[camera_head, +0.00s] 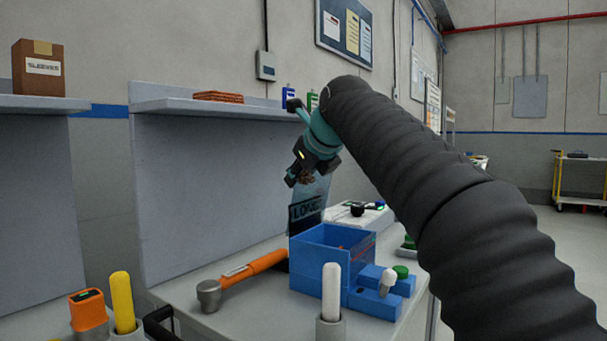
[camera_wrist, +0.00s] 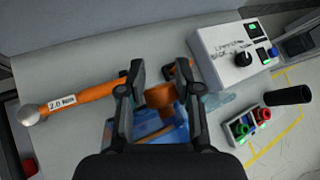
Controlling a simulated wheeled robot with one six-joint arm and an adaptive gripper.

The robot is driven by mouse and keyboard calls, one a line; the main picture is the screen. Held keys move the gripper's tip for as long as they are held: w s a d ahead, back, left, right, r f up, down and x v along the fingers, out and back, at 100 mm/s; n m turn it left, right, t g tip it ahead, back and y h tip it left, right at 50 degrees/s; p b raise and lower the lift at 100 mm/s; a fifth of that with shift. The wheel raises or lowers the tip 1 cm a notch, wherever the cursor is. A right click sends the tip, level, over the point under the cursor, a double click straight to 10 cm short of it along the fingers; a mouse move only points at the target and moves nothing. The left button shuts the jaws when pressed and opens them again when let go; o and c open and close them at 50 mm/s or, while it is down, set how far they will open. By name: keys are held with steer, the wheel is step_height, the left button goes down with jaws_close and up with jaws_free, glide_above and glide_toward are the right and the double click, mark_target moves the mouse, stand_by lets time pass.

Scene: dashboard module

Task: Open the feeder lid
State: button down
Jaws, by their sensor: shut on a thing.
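The feeder is a blue open-topped box (camera_head: 312,272) on the grey bench; part of it shows below my fingers in the wrist view (camera_wrist: 150,133). A clear bluish lid panel (camera_head: 318,190) stands steeply raised at the box's back, and the box's top looks uncovered. My gripper (camera_head: 298,178) is at the upper end of this panel. In the wrist view my gripper (camera_wrist: 160,88) has its two fingers on either side of an orange-brown knob (camera_wrist: 160,97), and is shut on it. The exact join between knob and lid is hidden.
An orange torque tool (camera_head: 245,270) lies left of the box. A white control box (camera_wrist: 235,55) stands to its right in the wrist view, with a tray of coloured parts (camera_wrist: 248,128) nearby. Upright handles, one yellow (camera_head: 122,302) and one white (camera_head: 331,290), stand in front.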

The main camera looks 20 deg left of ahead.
steer(key=shift+a+f, duration=0.35)
steer(key=shift+f, duration=0.4)
steer(key=c, duration=1.2)
jaws_free()
steer(key=shift+c, duration=0.2)
steer(key=o, duration=0.4)
steer(key=shift+s+a, duration=0.2)
steer(key=shift+a, duration=0.05)
steer(key=shift+o, duration=0.2)
steer(key=shift+d, duration=0.1)
steer(key=shift+r+p, duration=0.1)
steer(key=shift+p, duration=0.25)
steer(key=v, duration=1.2)
steer(key=shift+r, duration=0.3)
